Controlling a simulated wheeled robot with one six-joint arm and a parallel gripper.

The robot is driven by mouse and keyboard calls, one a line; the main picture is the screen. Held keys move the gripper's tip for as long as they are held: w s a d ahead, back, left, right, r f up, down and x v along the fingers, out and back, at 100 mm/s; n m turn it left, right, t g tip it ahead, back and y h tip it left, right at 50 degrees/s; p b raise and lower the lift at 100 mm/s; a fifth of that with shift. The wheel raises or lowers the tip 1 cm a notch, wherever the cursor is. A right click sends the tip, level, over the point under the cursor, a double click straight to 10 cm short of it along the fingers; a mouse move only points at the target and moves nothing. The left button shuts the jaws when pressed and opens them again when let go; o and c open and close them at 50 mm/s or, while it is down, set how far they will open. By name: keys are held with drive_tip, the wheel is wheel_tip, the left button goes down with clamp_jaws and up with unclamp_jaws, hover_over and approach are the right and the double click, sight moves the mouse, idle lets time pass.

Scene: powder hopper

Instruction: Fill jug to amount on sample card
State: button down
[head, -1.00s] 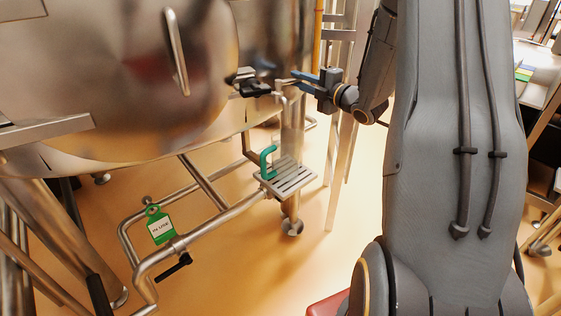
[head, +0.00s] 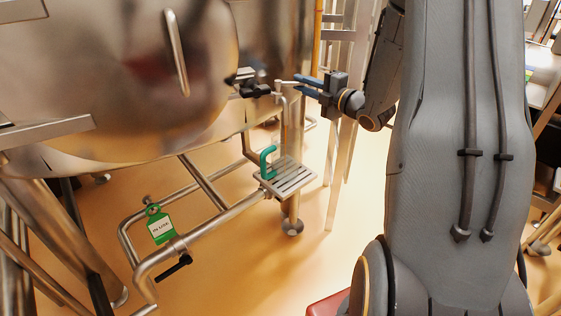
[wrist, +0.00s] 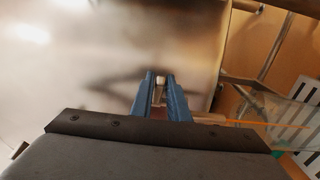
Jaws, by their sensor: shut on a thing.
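My gripper (head: 306,86) is shut on a thin metal lever (head: 287,82) of the tap at the tank's lower right; in the wrist view the lever (wrist: 158,88) shows between the blue fingers. The tap's black part (head: 252,88) lies left of the lever, and a thin pipe bends down below it. A teal hooked handle (head: 266,164) stands at the left of a slatted metal shelf (head: 290,178) under the tap. The jug's clear body is hard to make out, and I cannot tell its level. No sample card can be made out.
A large steel tank (head: 100,80) fills the left. A green "IN USE" tag (head: 161,229) hangs on the pipe frame (head: 215,224) below, near a black handle (head: 174,267). A steel post stands behind the shelf. The orange floor (head: 255,275) is open in front.

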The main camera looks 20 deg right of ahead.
sight(290, 85)
drive_tip(key=shift+a+f, duration=0.1)
drive_tip(key=shift+s+a, duration=0.45)
drive_tip(key=shift+s, duration=0.35)
drive_tip(key=shift+s+a, duration=0.1)
drive_tip(key=shift+s+a, duration=0.5)
drive_tip(key=shift+s, duration=0.05)
drive_tip(key=shift+a, duration=0.1)
drive_tip(key=shift+s+a, duration=0.5)
drive_tip(key=shift+a, duration=0.15)
